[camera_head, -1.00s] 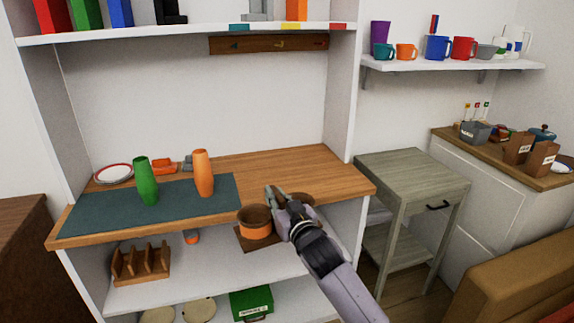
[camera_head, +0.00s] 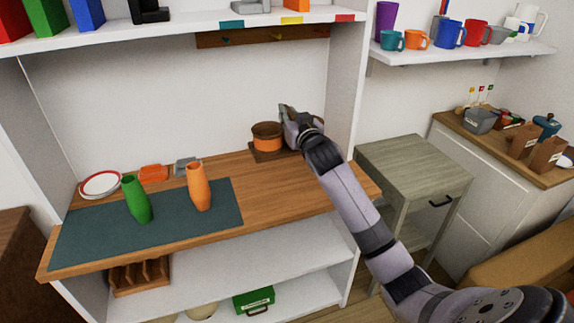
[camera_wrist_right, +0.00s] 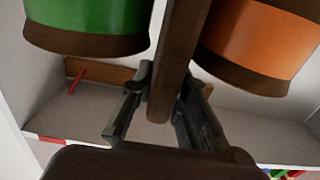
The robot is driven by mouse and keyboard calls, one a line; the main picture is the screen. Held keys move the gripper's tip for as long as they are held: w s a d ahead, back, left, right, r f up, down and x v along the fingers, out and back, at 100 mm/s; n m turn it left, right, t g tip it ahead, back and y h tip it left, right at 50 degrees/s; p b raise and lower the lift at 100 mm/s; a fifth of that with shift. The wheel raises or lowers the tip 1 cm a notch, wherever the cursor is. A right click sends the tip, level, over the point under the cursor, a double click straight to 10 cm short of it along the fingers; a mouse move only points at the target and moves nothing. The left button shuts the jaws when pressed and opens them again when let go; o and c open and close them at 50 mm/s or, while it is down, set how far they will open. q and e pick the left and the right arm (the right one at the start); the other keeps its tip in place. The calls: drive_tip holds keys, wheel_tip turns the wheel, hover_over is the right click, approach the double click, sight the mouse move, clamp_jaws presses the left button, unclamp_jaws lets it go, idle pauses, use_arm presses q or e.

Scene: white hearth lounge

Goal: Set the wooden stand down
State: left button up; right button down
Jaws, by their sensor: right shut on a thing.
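The wooden stand (camera_head: 262,156) is dark brown and carries an orange pot with brown bands (camera_head: 267,136). It is at the back right of the wooden worktop (camera_head: 290,188), roughly level; I cannot tell whether its base touches the top. In the right wrist view its upright bar (camera_wrist_right: 178,45) runs between the orange pot (camera_wrist_right: 262,40) and a green one (camera_wrist_right: 88,22), which my gripper hides in the head view. My right gripper (camera_head: 286,112) is shut on this bar; its fingers (camera_wrist_right: 160,105) also show in the right wrist view. My left gripper is out of view.
A green vase (camera_head: 137,200) and an orange vase (camera_head: 199,187) stand on a dark mat (camera_head: 95,238). A plate (camera_head: 100,185) and small orange and grey items lie behind. The worktop right of the mat is clear. A side wall (camera_head: 347,110) rises close right of my gripper.

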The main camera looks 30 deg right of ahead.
wheel_tip(320, 180, down, 10)
drive_tip(key=shift+w+f, duration=0.1)
wheel_tip(320, 180, down, 5)
drive_tip(key=shift+f+b, duration=0.1)
drive_tip(key=shift+b, duration=0.25)
drive_tip(key=shift+f, duration=0.1)
drive_tip(key=c, duration=1.6)
unclamp_jaws()
drive_tip(key=shift+o, duration=0.2)
